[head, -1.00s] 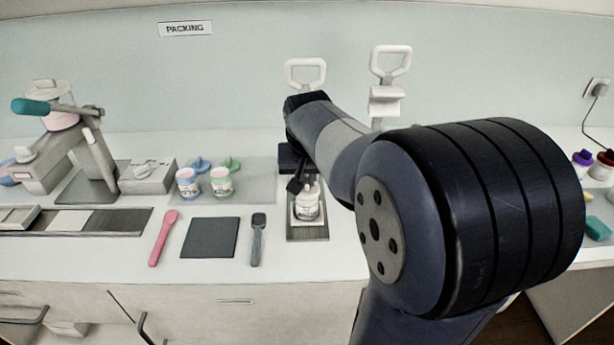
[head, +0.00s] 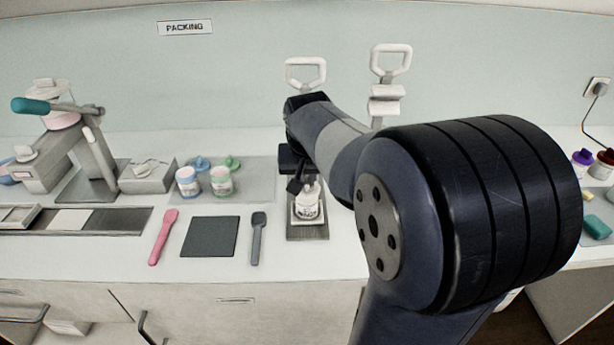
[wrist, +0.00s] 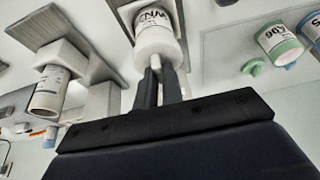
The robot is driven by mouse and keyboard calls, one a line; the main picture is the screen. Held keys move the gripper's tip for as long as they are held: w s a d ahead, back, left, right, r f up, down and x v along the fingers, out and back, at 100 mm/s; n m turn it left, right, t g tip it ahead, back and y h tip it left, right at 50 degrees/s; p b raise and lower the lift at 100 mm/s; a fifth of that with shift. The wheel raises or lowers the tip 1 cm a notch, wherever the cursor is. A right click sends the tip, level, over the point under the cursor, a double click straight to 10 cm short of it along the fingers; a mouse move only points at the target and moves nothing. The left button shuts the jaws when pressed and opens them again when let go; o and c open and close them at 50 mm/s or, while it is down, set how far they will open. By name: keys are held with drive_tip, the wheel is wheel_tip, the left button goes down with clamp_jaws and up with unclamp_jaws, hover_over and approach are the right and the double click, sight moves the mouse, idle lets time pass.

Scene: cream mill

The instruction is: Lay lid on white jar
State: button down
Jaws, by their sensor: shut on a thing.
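The white jar (head: 307,210), with dark lettering, stands in a white holder on a grey plate below my gripper. It also shows in the wrist view (wrist: 152,18). My gripper (head: 297,187) is shut on the knob of the white lid. In the wrist view the gripper's fingertips (wrist: 158,78) pinch this knob, and the lid (wrist: 158,45) lies in line with the jar's mouth. I see no clear gap between lid and jar, but cannot tell whether the lid is fully seated. My arm hides part of this in the head view.
A blue-banded jar (head: 188,181) and a green-banded jar (head: 221,181) stand left with lids behind them. A dark mat (head: 209,237), pink spatula (head: 163,237) and grey spatula (head: 257,238) lie in front. White-handled stands (head: 386,95) rise behind my arm.

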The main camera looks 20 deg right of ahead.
drive_tip(key=c, duration=1.5)
unclamp_jaws()
drive_tip(key=shift+o, duration=0.6)
drive_tip(key=o, duration=0.4)
drive_tip(key=shift+r+p, duration=2.95)
drive_tip(key=shift+r, duration=0.55)
